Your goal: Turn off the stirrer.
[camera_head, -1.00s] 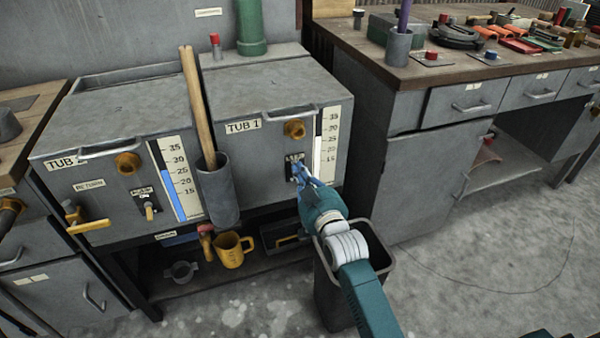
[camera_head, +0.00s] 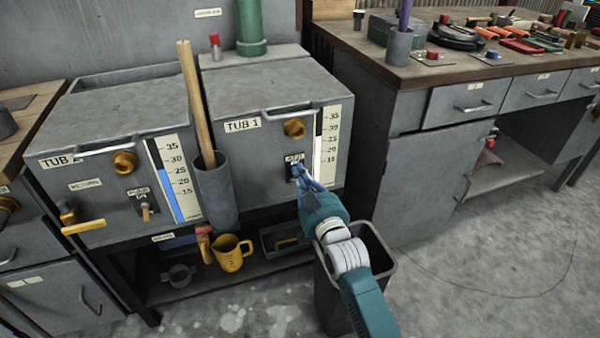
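Tub 1 (camera_head: 262,152) is a grey metal tub with a level scale on its front. A small black switch plate (camera_head: 293,172) with a label too small to read sits on that front, below a brass knob (camera_head: 294,129). My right gripper (camera_head: 302,172) is at this switch plate, its blue fingers covering part of it. I cannot tell whether the fingers touch the switch, or whether they are open or shut. Another small switch (camera_head: 145,211), with a labelled plate, is on the neighbouring tub 2 (camera_head: 100,195). My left gripper is not in view.
A grey cup with a wooden stick (camera_head: 215,192) hangs between the tubs. A yellow jug (camera_head: 231,254) stands on the shelf below. A dark bin (camera_head: 383,262) stands under my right arm. A workbench with tools (camera_head: 425,72) is at the right.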

